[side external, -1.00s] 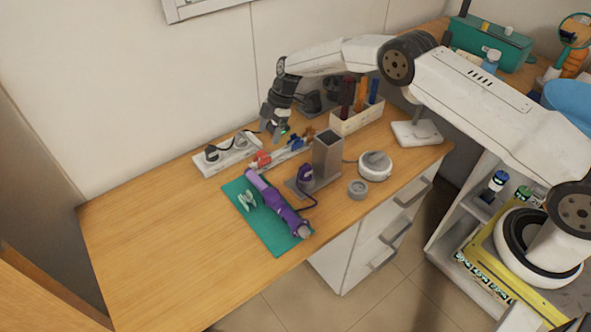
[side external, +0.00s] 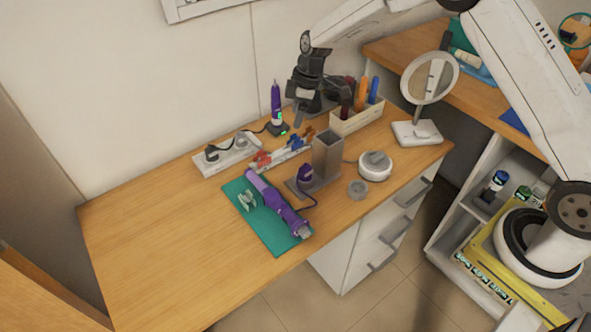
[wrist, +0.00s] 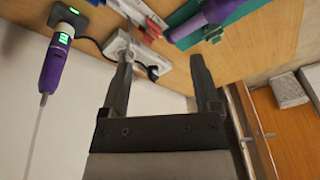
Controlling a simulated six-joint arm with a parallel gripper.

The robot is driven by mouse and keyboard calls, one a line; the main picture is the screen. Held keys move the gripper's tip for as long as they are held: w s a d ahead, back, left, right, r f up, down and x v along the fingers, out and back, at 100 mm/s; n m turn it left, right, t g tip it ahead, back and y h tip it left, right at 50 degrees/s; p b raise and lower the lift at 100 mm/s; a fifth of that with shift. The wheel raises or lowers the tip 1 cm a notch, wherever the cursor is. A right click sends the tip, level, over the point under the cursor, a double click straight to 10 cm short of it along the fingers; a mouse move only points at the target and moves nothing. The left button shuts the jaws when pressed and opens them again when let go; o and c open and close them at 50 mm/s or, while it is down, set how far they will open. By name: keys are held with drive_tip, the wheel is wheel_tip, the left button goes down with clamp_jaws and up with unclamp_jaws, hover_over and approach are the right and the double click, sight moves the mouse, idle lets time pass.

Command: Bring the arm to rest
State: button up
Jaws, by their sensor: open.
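My gripper (side external: 297,110) hangs above the back of the wooden desk, near the wall, in the side view. In the wrist view my gripper (wrist: 162,75) shows two dark fingers spread apart with nothing between them. A slim purple device (side external: 276,103) stands upright on a small dark base with a green light, just left of my gripper. The same purple device (wrist: 55,65) is at the left in the wrist view, apart from the fingers.
A white power strip (side external: 228,155), a teal mat (side external: 270,229) with a purple styling tool (side external: 275,204), a grey holder (side external: 327,155), a pen box (side external: 356,121) and a round mirror (side external: 430,78) stand around. The desk's left half is clear.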

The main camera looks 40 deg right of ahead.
drive_tip(key=s+d+r+m+h, duration=0.1)
drive_tip(key=s+r+m, duration=0.1)
drive_tip(key=s, duration=0.7)
drive_tip(key=s+d+r+m+t, duration=0.1)
drive_tip(key=s+d+r+m, duration=0.1)
drive_tip(key=s+m, duration=0.3)
drive_tip(key=s+d+r+m+h, duration=0.1)
drive_tip(key=s+m, duration=0.3)
drive_tip(key=s, duration=0.9)
drive_tip(key=shift+d+r+t+h, duration=0.3)
drive_tip(key=shift+d+r+t, duration=0.1)
drive_tip(key=shift+d+r, duration=0.25)
